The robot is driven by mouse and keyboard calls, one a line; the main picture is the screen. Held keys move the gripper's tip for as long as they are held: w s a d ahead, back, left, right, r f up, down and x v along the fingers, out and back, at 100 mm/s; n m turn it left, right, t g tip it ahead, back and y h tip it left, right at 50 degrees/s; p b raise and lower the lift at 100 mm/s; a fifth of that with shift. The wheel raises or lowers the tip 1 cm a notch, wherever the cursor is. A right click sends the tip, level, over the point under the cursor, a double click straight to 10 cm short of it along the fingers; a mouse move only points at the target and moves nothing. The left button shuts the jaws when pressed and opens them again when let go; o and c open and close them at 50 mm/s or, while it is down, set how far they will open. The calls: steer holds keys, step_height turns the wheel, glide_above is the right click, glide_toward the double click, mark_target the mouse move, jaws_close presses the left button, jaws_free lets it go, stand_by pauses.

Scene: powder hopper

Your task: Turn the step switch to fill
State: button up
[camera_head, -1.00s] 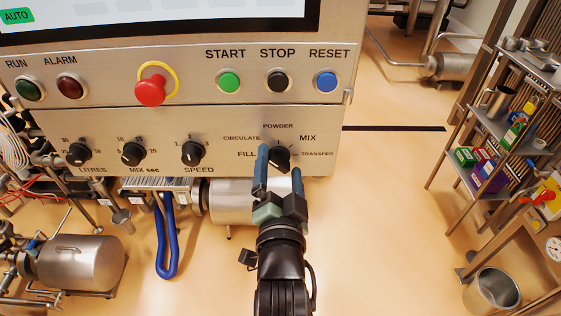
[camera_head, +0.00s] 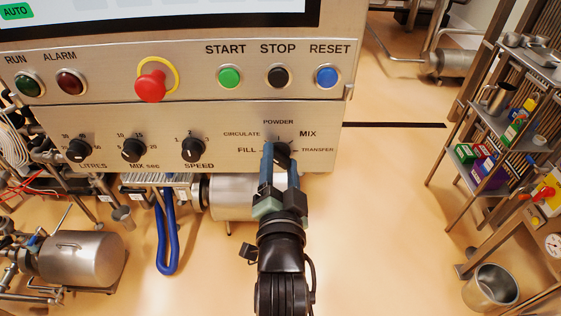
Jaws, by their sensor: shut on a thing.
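The step switch (camera_head: 282,147) is a black rotary knob at the lower right of the steel control panel. Labels FILL, CIRCULATE, POWDER, MIX and TRANSFER ring it, with FILL (camera_head: 246,150) at its left. My gripper (camera_head: 279,154) comes up from below, its blue-grey fingers shut on the knob. The fingers hide much of the knob, so I cannot tell exactly which label its pointer faces.
Three more black knobs, LITRES (camera_head: 78,150), MIX sec (camera_head: 133,149) and SPEED (camera_head: 193,148), sit to the left. Above are a red emergency button (camera_head: 150,87) and START (camera_head: 229,77), STOP (camera_head: 278,76) and RESET (camera_head: 326,76) buttons.

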steer(key=shift+n, duration=0.3)
steer(key=n+b, duration=0.1)
steer(key=n, duration=0.3)
steer(key=shift+a, duration=0.1)
steer(key=shift+n+b, duration=0.5)
steer(key=shift+n, duration=1.6)
steer(key=o, duration=1.4)
steer(key=s+b, duration=0.3)
steer(key=s, duration=1)
